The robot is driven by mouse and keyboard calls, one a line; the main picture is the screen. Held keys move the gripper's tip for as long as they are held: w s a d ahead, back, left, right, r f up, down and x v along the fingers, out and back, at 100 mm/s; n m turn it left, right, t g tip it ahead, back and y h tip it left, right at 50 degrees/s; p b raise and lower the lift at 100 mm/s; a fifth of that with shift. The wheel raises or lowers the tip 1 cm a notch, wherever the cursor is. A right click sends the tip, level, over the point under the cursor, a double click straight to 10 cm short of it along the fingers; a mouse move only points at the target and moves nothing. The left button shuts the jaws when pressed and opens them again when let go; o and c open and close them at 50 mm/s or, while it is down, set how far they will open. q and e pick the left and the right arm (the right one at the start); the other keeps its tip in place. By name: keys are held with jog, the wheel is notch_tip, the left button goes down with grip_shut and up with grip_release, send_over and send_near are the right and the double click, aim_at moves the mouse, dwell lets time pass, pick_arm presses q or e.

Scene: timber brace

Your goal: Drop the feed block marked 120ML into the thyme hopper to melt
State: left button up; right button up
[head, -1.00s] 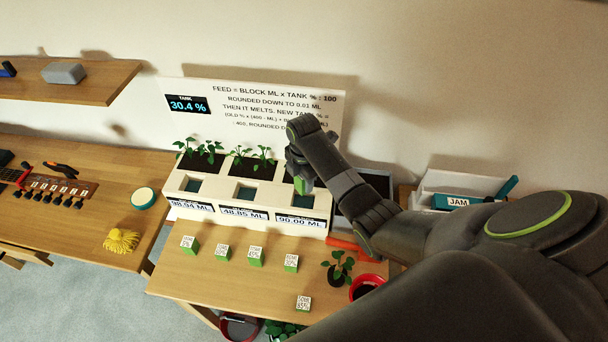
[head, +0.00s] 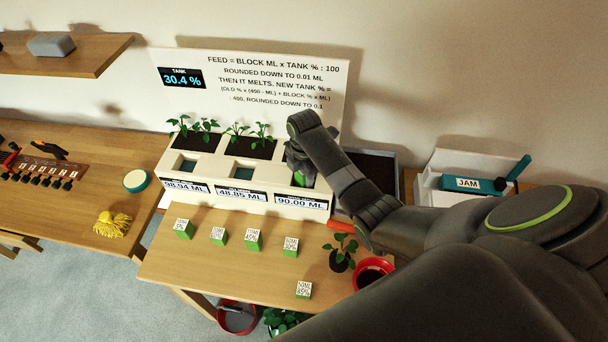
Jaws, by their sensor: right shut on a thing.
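My right gripper (head: 301,176) is over the right-hand opening of the white planter box (head: 247,203). It is shut on a green feed block (head: 299,179), mostly hidden by the gripper; its marking cannot be read. The block is at or just inside the opening; I cannot tell how deep. The left hopper opening (head: 188,166) and middle hopper opening (head: 243,175) are uncovered. Displays below read 98.94 ML, 48.85 ML and 90.00 ML; the small plant names are illegible. My left gripper is not in view.
Several green-and-white blocks (head: 254,240) stand on the table (head: 200,264) before the planter. A potted seedling (head: 340,252) and a red pot (head: 372,273) stand at the right. The sign (head: 262,75) behind shows tank 30.4 %. A JAM box (head: 462,184) is farther right.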

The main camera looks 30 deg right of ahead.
jog(key=o, duration=1.1)
jog(key=shift+w+r, duration=0.15)
jog(key=shift+r, duration=0.3)
jog(key=shift+r+p, duration=3.05)
jog(key=shift+r, duration=5.25)
jog(key=shift+s+f, duration=0.15)
jog(key=shift+s, duration=0.05)
